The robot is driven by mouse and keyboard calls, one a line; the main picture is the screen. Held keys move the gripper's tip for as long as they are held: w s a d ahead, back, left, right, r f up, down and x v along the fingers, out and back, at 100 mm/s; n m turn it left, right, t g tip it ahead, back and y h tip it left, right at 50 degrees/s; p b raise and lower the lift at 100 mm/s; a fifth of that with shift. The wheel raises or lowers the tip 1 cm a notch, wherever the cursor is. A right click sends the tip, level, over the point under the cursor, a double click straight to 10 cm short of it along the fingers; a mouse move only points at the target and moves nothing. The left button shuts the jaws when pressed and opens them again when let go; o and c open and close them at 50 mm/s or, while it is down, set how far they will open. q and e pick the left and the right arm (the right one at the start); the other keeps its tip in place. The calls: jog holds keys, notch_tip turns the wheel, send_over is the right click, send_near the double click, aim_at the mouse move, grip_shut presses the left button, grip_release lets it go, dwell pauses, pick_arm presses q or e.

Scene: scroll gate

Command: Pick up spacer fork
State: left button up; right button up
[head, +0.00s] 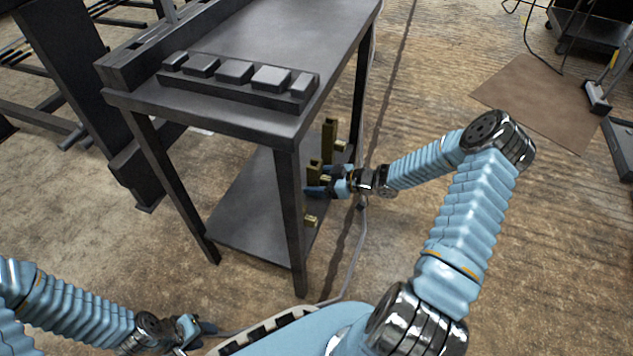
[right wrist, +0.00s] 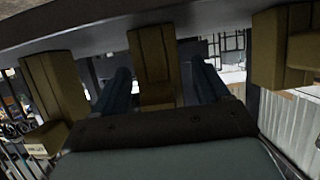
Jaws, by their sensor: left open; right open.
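Several brass-coloured blocky pieces are at the lower shelf of the dark metal cart; I cannot tell for sure which is the spacer fork. A tall one (head: 329,140) stands at the back, a shorter one (head: 314,170) is by my right gripper, and a small one (head: 310,221) is nearer the front. My right gripper (head: 320,184) is open at the shelf's right edge. In the right wrist view a stepped brass piece (right wrist: 152,60) shows between the two dark fingers (right wrist: 160,85), with no visible grip on it. My left gripper (head: 203,328) is open and empty, low at the left.
The cart's top (head: 290,30) is above the right gripper, and its front leg (head: 290,220) stands close to the left of it. More brass pieces flank the fingers in the right wrist view, at left (right wrist: 55,85) and right (right wrist: 285,45). Dark blocks (head: 235,72) sit on top.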

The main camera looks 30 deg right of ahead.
grip_shut()
dwell(0.3)
jog(key=shift+r, duration=0.1)
